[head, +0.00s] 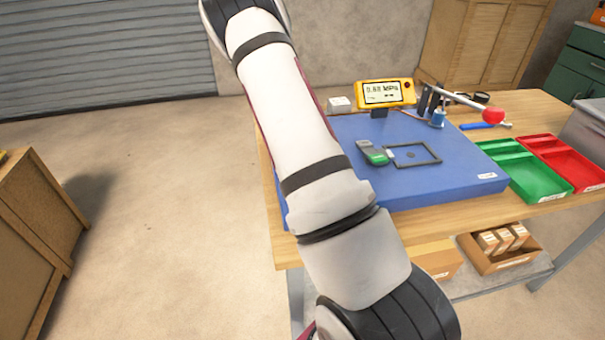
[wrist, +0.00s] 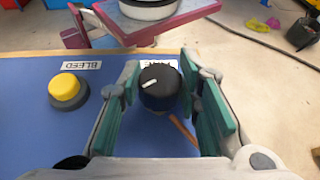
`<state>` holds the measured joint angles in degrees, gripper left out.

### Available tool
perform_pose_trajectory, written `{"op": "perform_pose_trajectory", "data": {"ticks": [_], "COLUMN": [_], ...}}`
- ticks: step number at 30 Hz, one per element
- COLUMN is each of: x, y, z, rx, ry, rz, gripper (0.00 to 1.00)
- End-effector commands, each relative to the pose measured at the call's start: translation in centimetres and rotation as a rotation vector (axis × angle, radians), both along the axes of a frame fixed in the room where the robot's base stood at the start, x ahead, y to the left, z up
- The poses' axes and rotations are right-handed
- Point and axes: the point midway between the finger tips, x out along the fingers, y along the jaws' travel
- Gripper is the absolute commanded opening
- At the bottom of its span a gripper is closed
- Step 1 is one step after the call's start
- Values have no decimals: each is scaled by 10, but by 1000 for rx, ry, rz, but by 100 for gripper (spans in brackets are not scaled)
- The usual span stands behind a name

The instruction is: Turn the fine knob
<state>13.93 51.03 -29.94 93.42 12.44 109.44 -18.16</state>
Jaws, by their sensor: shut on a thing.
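The fine knob (wrist: 159,92) is a dark round knob with a white pointer line, in the middle of the wrist view. The pointer slants toward the left in the picture. My gripper (wrist: 160,84) has its teal-padded fingers on either side of the knob and is shut on it. A white label (wrist: 159,63) behind the knob is partly hidden by it. In the head view my arm covers this part of the blue panel (head: 455,183), so the knob and gripper are hidden there. A yellow gauge (head: 386,94) at the panel's back reads about 0.88, its digits blurry.
A yellow button (wrist: 64,88) labelled BLEED sits left of my gripper in the wrist view. A lever with a red ball (head: 492,116) stands at the panel's back right. Green (head: 541,190) and red (head: 571,181) trays lie right of the panel.

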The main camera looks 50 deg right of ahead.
Motion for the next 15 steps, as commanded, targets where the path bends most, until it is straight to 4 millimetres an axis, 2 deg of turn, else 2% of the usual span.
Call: {"op": "perform_pose_trajectory", "data": {"ticks": [8, 9, 12, 15], "x": [-1, -1, -1, -1], "y": [-1, -1, -1, 0], "z": [-3, -3, -2, -2], "rx": [-3, -4, -2, -1], "ry": [2, 3, 3, 2], "rz": [-1, 0, 0, 0], "gripper": [3, 33, 52, 52]}}
